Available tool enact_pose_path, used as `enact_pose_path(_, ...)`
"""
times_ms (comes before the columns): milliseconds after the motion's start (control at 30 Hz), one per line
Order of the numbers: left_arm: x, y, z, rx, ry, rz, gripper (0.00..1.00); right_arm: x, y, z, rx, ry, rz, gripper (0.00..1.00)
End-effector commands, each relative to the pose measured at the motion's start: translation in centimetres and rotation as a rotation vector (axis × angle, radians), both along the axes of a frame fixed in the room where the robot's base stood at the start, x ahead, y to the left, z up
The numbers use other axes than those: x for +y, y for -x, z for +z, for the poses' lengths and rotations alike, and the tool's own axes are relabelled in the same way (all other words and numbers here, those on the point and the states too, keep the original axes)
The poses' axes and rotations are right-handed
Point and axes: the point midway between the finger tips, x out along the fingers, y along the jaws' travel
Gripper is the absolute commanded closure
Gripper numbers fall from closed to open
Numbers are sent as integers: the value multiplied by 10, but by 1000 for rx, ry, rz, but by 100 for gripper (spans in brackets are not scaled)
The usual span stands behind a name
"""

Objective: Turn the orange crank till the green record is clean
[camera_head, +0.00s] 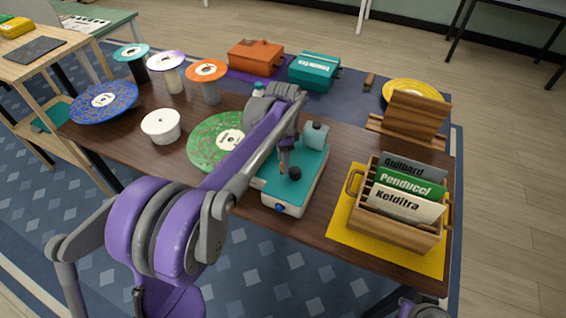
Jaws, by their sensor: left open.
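The green record (206,143), speckled with a pale label, sits at the left side of a teal-topped white machine (311,172); my arm covers part of it. A small orange piece (281,166), probably the crank, shows at my left gripper's fingers; most of it is hidden. My left gripper (284,168) is open and points down over the machine's top, around or beside the orange piece; I cannot tell which. A dark round knob (295,173) is just right of it. My right gripper is out of view.
A wooden crate (393,231) of labelled sleeves stands at right on a yellow mat (345,236). A white tub (161,126), a blue record (104,101) and small discs on stands are at left. Orange (256,57) and teal (315,71) boxes stand behind, near a wooden rack (413,114).

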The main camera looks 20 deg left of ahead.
Motion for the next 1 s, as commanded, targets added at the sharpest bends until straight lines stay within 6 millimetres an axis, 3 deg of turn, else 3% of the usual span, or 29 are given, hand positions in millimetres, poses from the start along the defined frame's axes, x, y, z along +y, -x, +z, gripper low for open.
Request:
enact_pose_path(200,0,0,47,0,0,0,46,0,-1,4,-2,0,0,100)
enact_pose_path(400,0,0,78,0,0,0,46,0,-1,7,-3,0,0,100)
enact_pose_path(600,0,0,89,0,0,0,46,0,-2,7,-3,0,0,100)
enact_pose_path(1000,0,0,89,0,0,0,46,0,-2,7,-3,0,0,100)
